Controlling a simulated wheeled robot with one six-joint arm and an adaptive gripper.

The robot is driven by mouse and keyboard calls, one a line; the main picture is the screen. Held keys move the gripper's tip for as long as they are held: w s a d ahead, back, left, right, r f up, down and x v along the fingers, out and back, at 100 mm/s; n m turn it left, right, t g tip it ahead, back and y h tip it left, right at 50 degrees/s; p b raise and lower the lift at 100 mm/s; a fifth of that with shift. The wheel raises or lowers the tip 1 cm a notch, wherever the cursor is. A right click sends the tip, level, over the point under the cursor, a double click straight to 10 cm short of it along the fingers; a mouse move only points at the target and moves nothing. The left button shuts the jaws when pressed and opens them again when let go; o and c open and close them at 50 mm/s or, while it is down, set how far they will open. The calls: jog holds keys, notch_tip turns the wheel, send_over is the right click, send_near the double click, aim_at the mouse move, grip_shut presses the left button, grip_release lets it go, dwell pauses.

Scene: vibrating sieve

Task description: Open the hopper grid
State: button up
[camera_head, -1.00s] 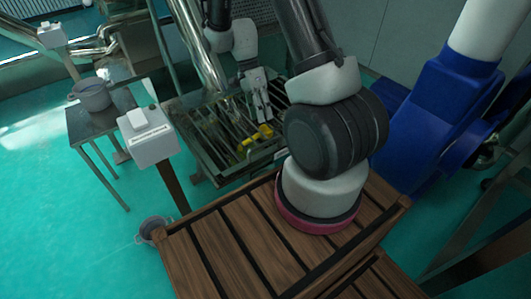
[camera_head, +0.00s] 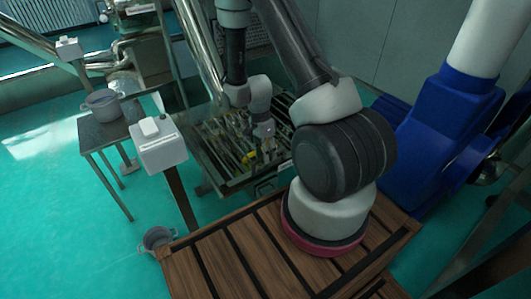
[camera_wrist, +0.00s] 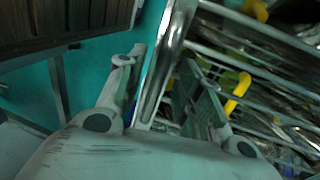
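The hopper grid (camera_head: 222,140) is a set of parallel metal bars lying across the metal hopper, with yellow parts on it. One yellow handle (camera_wrist: 238,92) stands right of my right finger in the wrist view; another yellow piece (camera_wrist: 258,10) is at the top. My gripper (camera_wrist: 162,62) is open, with the hopper's metal rim (camera_wrist: 165,70) showing between its fingers. No handle is between them. In the head view my gripper (camera_head: 267,145) points down over the right part of the grid, beside a yellow piece (camera_head: 249,157). Contact with the grid cannot be told.
A wooden slatted platform (camera_head: 215,262) lies in front of the hopper. A white switch box (camera_head: 160,150) on a post and a metal table (camera_head: 105,132) with a grey pot (camera_head: 101,105) stand left. A blue machine (camera_head: 450,130) stands right.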

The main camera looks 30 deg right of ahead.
grip_shut()
